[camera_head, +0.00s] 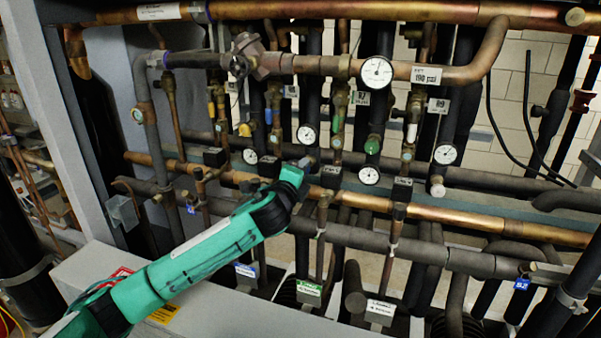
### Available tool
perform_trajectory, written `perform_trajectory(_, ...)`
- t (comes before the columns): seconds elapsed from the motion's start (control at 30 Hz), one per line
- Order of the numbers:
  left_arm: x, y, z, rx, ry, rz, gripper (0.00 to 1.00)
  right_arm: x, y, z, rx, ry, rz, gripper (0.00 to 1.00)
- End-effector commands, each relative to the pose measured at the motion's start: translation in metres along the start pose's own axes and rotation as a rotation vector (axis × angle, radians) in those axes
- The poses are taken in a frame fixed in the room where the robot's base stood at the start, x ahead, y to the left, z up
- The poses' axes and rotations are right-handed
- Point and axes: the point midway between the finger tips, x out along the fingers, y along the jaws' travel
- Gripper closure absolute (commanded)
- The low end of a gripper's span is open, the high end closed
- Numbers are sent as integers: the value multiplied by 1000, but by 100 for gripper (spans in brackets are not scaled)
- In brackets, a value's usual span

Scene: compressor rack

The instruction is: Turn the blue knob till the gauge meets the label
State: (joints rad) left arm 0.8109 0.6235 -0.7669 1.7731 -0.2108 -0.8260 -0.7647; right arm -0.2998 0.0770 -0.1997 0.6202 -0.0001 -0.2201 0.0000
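My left arm reaches in from the lower left, and its gripper (304,163) is at the pipes in the middle of the rack. The fingers are too small and dark to tell whether they are open or shut. A small blue handle (268,116), possibly the blue knob, is on a vertical pipe above and left of the gripper, apart from it. The large round gauge (377,72) is on the upper copper pipe. A white label (426,75) that seems to read 190 psi is right of it. The needle's reading is too small to tell. My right gripper is not in view.
Smaller gauges (306,134) sit among the vertical pipes. A green knob (373,145) is below the large gauge. A brown round valve (247,58) is on the upper pipe. Horizontal copper pipes (450,216) cross in front. A grey frame post (52,110) stands at left.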

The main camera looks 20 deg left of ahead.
Motion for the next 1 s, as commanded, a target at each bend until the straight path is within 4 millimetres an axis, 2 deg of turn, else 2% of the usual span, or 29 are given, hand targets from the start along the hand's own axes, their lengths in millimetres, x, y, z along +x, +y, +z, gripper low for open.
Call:
perform_trajectory(0.5,0,0,-1,441,1,2,92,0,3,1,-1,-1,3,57)
perform_trajectory(0.7,0,1,-1,547,2,3,92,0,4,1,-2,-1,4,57)
perform_trajectory(1.0,0,1,-1,618,3,3,92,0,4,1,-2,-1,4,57)
